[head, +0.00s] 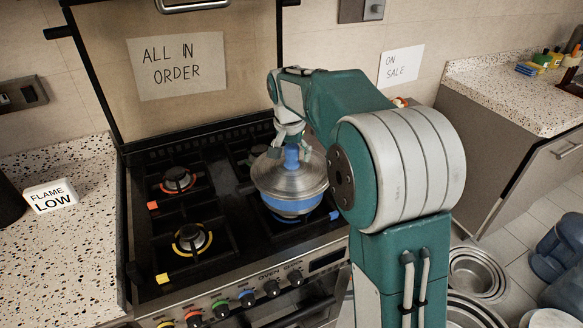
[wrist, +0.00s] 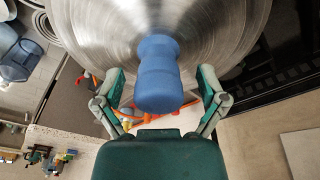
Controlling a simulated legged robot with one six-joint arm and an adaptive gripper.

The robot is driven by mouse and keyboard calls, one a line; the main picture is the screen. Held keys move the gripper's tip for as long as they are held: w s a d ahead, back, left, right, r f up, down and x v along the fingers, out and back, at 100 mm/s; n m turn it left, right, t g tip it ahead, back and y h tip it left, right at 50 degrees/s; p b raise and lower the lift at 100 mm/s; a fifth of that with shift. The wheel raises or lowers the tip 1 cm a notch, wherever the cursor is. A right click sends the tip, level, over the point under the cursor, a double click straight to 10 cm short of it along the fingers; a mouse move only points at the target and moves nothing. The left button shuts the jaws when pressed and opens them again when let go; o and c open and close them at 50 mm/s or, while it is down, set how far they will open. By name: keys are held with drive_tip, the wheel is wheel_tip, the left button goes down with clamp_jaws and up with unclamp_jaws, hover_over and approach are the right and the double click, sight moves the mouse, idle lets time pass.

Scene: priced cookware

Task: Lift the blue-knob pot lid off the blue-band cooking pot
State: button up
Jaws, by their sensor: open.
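The blue-band cooking pot (head: 293,205) stands on the front right burner of the stove. Its steel lid (head: 270,176) sits over the pot top, with an upright blue knob (head: 291,157) at its centre. My gripper (head: 291,143) is at the knob from above. In the wrist view the blue knob (wrist: 158,75) stands between the two open fingers of my gripper (wrist: 160,100), with space showing on both sides. The lid (wrist: 90,25) fills the top of that view. The pot is hidden there.
The black stove (head: 215,215) has other burners, one with a red ring (head: 177,180) and one with a yellow ring (head: 191,239). A "FLAME LOW" block (head: 50,196) is on the left counter (head: 70,260). Steel pans (head: 476,272) lie on the floor at right.

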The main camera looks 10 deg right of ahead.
sight(292, 146)
drive_tip(key=shift+f, duration=0.25)
clamp_jaws()
wheel_tip(292, 146, up, 4)
drive_tip(key=shift+s+f, duration=0.1)
drive_tip(key=shift+f, duration=0.05)
drive_tip(key=s+a+r, duration=0.1)
drive_tip(key=s+r, duration=0.8)
drive_tip(key=s, duration=0.4)
drive_tip(key=shift+s+r, duration=0.2)
drive_tip(key=shift+s, duration=0.2)
